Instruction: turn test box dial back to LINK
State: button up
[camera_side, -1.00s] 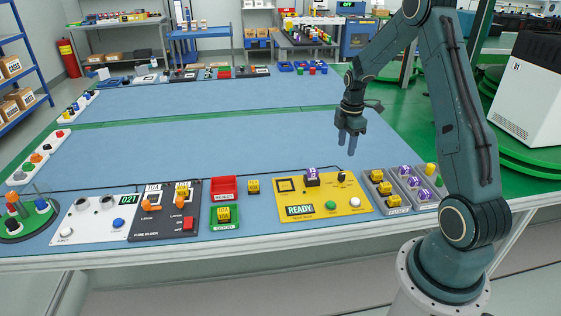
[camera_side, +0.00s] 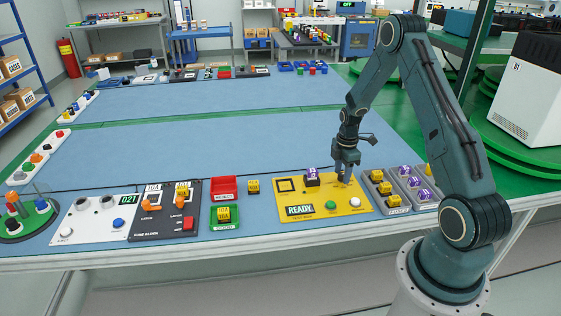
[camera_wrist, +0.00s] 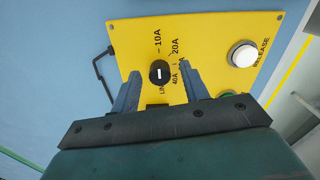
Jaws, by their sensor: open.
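The yellow test box (camera_side: 291,198) lies on the bench; its display (camera_side: 300,210) reads READY. Its black dial (camera_wrist: 159,73) shows in the wrist view, with a white pointer line lying roughly along the picture's vertical. Labels 10A, 20A, 40A and a partly covered LINK (camera_wrist: 163,89) surround it. I cannot tell which label the pointer marks. My gripper (camera_side: 343,180) points down over the box's right part, where it hides the dial in the side view. In the wrist view my gripper (camera_wrist: 163,80) is open, one finger on each side of the dial, with no contact visible.
A purple fuse (camera_side: 312,175) stands on the box. A green button (camera_side: 331,205) and a white RELEASE button (camera_wrist: 242,55) are near. Grey trays with yellow and purple fuses (camera_side: 384,188) stand right of the box.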

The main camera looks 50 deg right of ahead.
grip_shut()
